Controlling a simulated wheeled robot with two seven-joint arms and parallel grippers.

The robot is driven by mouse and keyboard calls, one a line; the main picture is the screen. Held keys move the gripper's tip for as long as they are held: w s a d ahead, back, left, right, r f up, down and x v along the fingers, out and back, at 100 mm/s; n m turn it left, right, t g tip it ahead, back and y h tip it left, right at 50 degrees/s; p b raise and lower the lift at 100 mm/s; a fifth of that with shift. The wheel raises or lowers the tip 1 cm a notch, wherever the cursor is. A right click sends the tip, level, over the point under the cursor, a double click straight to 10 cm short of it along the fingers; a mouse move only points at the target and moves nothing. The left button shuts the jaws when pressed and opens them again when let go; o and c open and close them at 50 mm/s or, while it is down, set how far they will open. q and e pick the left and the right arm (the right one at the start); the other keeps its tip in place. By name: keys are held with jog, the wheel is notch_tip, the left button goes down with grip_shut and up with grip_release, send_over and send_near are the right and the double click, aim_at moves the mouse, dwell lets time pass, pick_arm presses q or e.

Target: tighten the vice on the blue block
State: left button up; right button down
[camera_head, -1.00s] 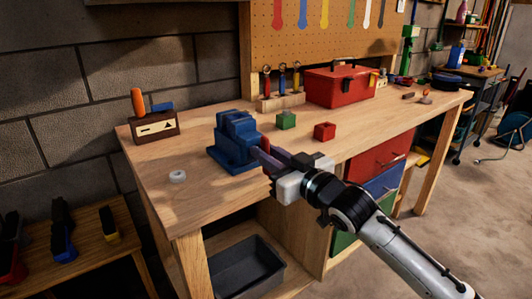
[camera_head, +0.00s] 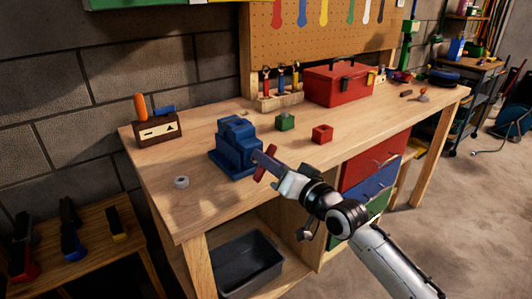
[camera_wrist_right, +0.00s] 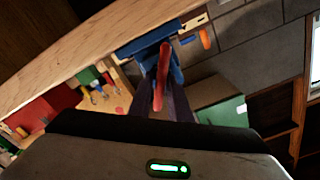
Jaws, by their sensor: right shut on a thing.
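The blue vice (camera_head: 236,155) stands on the wooden workbench, left of its middle. Its red handle (camera_head: 262,176) sticks out on the side facing my right arm. My right gripper (camera_head: 268,163) is shut on the red handle at the vice's front. In the right wrist view the red handle (camera_wrist_right: 163,62) runs between the dark fingers (camera_wrist_right: 165,103), with the blue vice (camera_wrist_right: 145,45) just beyond. I cannot tell a separate blue block from the blue vice in its jaws. My left gripper is not in view.
A green block (camera_head: 285,122) and a red block (camera_head: 322,133) lie right of the vice. A red toolbox (camera_head: 338,86) and a tool rack (camera_head: 280,103) stand behind. A pale ring (camera_head: 181,182) lies left of the vice on otherwise clear bench.

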jog(key=m, duration=0.3)
jog(key=shift+d+f+m+p, duration=0.15)
jog(key=shift+f+m+p, duration=0.1)
jog(key=shift+m+p, duration=0.1)
dwell(0.9)
jog(key=c, duration=1.8)
grip_release()
jog(key=shift+r, duration=0.1)
jog(key=v, duration=1)
jog(key=shift+s+d, duration=0.15)
jog(key=shift+s, duration=0.05)
